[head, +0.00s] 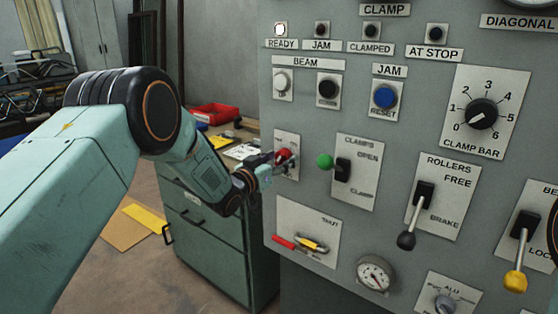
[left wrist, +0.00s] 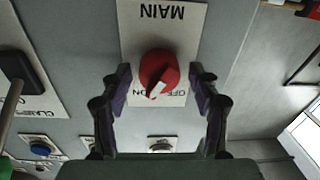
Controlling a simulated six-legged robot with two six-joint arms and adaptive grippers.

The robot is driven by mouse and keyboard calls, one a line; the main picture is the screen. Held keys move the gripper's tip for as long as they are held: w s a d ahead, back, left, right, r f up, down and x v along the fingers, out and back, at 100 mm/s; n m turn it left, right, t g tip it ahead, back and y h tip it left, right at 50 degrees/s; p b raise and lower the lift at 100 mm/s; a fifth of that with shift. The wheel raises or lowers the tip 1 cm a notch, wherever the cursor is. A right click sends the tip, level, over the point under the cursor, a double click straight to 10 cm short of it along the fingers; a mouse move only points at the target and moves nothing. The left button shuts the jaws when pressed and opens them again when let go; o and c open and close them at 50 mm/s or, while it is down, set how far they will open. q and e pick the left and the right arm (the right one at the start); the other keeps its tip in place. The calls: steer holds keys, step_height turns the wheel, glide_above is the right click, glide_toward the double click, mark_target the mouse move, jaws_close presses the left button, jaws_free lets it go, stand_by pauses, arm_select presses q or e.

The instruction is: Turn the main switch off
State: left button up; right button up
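The main switch is a red round knob (left wrist: 158,73) on a white plate (left wrist: 190,20) labelled MAIN, with OFF and ON printed upside down in the left wrist view. The knob's white mark points toward the ON side. In the head view the red knob (head: 283,154) sits at the panel's left edge, partly hidden by my gripper. My left gripper (left wrist: 161,75) is open, with one finger on each side of the knob. A gap shows on both sides. The left gripper (head: 262,168) is also in the head view. My right gripper is not in view.
The grey panel (head: 410,130) carries a clamps lever with a green ball (head: 324,161) just right of the main switch. A red handle (head: 284,243) is below. A green drawer cabinet (head: 205,235) stands behind my left arm.

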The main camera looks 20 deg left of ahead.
arm_select(q)
steer(key=shift+s+r, duration=0.2)
steer(key=shift+s, duration=0.05)
steer(key=shift+c, duration=1.4)
steer(key=shift+w+f, duration=0.1)
steer(key=shift+w, duration=0.05)
steer(key=c, duration=0.7)
steer(key=shift+n, duration=0.3)
steer(key=n+p, duration=0.2)
steer(key=n, duration=0.2)
steer(key=shift+n, duration=0.4)
steer(key=n+p, duration=0.1)
steer(key=n, duration=0.2)
steer(key=shift+a+f, duration=0.1)
steer(key=shift+n+g+h+p, duration=0.3)
steer(key=shift+n, duration=1.3)
